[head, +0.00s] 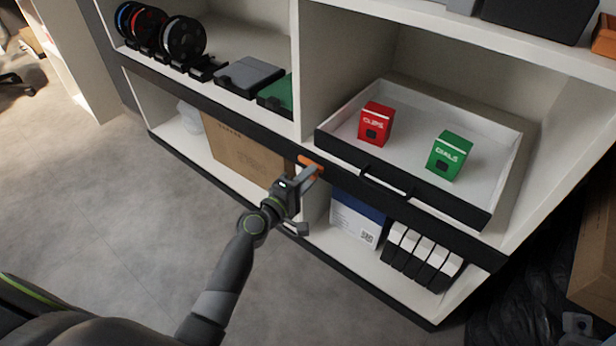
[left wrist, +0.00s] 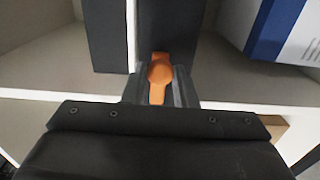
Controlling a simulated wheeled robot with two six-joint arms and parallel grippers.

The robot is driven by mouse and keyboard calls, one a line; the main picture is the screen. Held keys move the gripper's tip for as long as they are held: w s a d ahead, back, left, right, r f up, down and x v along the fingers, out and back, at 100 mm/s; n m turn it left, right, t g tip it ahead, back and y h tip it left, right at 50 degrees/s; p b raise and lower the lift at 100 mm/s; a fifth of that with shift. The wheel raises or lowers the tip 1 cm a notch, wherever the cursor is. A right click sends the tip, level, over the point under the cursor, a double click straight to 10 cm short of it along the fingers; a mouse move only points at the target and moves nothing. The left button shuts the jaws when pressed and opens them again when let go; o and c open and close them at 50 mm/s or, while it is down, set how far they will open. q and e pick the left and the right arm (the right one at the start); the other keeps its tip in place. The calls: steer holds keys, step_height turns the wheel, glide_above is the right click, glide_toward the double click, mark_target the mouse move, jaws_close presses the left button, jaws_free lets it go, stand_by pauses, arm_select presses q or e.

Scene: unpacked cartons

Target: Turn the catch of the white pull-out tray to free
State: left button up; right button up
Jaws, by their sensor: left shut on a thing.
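The white pull-out tray (head: 400,108) with a black front sits on the shelf at the right in the head view. A red box (head: 375,124) and a green box (head: 449,155) stand upright in it. The orange catch (head: 309,161) is on the dark shelf edge just left of the tray front. My left gripper (head: 311,171) is at the catch, shut on it. In the left wrist view the catch (left wrist: 159,75) stands lengthwise between the two fingers, partly hidden by them.
Below the tray are a blue and white box (head: 357,218) and several black and white cases (head: 420,257). A brown carton (head: 240,145) stands left of my gripper. Spools (head: 184,40) sit at the upper left. The grey floor in front is clear.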

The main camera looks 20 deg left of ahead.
stand_by(0.5)
arm_select(q)
steer(key=o, duration=1)
steer(key=shift+s+a, duration=0.1)
steer(key=shift+b+v, duration=0.6)
steer(key=shift+v, duration=8.05)
